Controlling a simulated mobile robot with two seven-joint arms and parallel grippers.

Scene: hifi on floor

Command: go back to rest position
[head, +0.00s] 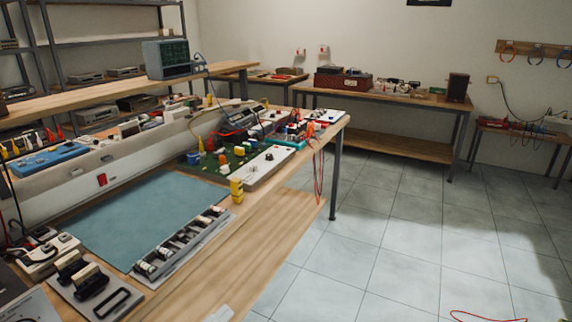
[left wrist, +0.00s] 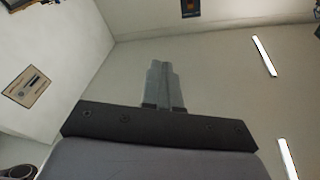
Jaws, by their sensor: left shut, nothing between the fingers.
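My left gripper (left wrist: 163,88) shows in the left wrist view, with its two grey fingers together. It is shut and empty. My right gripper is in neither view.
A wooden workbench (head: 235,262) with a teal mat (head: 145,215), a grey tray (head: 182,245), a yellow block (head: 237,190) and electronics fills the left. More benches (head: 400,98) line the back wall. Tiled floor (head: 400,240) at right is mostly clear, with a red cable (head: 485,319) low down.

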